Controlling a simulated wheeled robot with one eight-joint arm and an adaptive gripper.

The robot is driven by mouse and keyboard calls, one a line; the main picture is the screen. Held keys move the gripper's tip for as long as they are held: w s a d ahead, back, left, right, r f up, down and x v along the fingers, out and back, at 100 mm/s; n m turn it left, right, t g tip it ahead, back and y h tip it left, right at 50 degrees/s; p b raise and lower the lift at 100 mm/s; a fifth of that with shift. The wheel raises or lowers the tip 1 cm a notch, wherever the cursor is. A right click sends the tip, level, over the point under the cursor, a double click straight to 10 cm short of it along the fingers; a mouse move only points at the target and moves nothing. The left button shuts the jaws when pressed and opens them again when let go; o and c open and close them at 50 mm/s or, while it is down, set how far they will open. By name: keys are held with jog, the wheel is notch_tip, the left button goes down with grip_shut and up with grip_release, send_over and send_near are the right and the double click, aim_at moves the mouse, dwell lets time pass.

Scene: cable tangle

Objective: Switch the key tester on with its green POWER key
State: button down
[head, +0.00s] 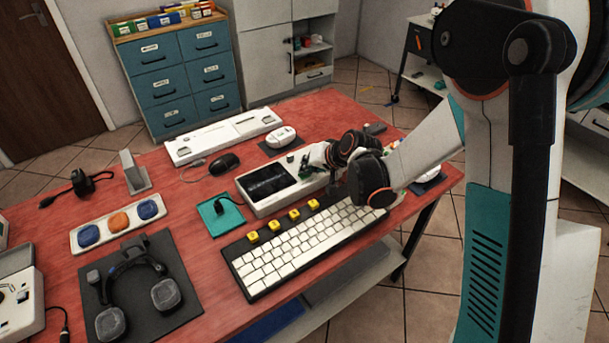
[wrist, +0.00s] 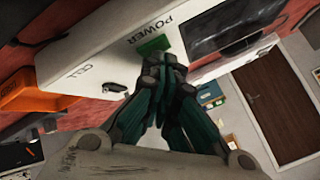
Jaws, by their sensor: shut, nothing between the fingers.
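The key tester (head: 262,208) is a white box with a dark screen (head: 267,179) on the red table. In the wrist view its white face (wrist: 90,60) carries the printed words POWER and CELL. The green POWER key (wrist: 153,46) sits beside the word POWER, partly hidden by my fingertips. My gripper (wrist: 165,62) is shut and empty, its tips right at the green key's lower edge. I cannot tell whether they touch or press it. In the head view my gripper (head: 306,166) is over the right part of the tester, and its fingers hide the key there.
A dark-framed keyboard (head: 310,238) with yellow keys lies in front of the tester. A teal mat (head: 212,222) is at its left, a black mouse (head: 223,164) behind it. A headset (head: 165,293) lies front left. An orange tray (wrist: 40,92) shows in the wrist view.

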dwell(0.3)
jog(key=shift+r+p, duration=0.5)
jog(key=shift+r, duration=0.35)
notch_tip(320, 180, up, 6)
jog(key=p, duration=0.4)
